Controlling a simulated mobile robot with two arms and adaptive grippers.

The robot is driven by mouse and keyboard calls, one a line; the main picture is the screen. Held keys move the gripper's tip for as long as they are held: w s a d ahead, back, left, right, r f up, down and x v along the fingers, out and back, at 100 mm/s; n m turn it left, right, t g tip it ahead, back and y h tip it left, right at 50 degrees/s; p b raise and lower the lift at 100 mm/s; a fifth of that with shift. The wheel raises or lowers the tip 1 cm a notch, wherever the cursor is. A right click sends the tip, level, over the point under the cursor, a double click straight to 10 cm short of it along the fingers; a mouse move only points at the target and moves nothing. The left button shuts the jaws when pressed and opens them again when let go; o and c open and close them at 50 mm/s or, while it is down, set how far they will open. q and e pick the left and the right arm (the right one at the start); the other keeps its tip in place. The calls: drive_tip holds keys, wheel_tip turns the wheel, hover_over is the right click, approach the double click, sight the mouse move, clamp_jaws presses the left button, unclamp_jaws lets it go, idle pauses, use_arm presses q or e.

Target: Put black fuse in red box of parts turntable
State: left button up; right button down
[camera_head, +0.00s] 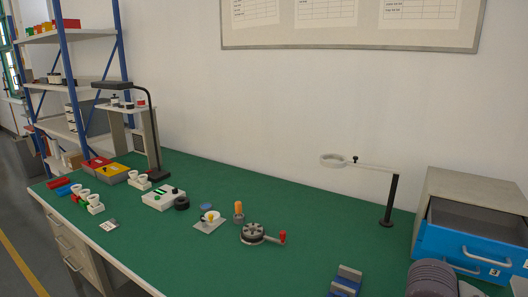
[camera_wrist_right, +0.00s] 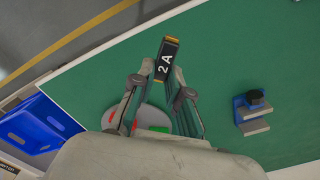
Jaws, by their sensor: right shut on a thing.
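In the right wrist view my right gripper (camera_wrist_right: 164,72) is shut on the black fuse (camera_wrist_right: 167,58), which has gold ends and a white "2 A" mark. The fuse is held between the fingertips over the green table. A round grey tray with red and green parts (camera_wrist_right: 158,129) shows behind and between the fingers, and looks like the parts turntable. The gripper body and fingers hide much of it, so its red box shows only in part. The turntable cannot be made out in the head view. My left gripper is not in view.
A blue and grey block fixture (camera_head: 345,281) stands on the table; it also shows in the right wrist view (camera_wrist_right: 252,112). A cabinet with an open blue drawer (camera_head: 470,238) and a magnifier stand (camera_head: 390,203) are at right.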

drive_tip(key=a+n, duration=0.1)
drive_tip(key=n, duration=0.2)
drive_tip(key=a+n, duration=0.1)
drive_tip(key=n, duration=0.1)
drive_tip(key=a+r+n, duration=0.1)
drive_tip(key=n, duration=0.2)
drive_tip(key=shift+s+a+n, duration=0.15)
drive_tip(key=shift+s+n, duration=0.15)
drive_tip(key=shift+s, duration=0.1)
drive_tip(key=n, duration=0.2)
drive_tip(key=a+n, duration=0.1)
drive_tip(key=n, duration=0.2)
drive_tip(key=shift+s+a+r+n, duration=0.3)
drive_tip(key=shift+s+a+n, duration=0.05)
drive_tip(key=shift+a+n, duration=0.05)
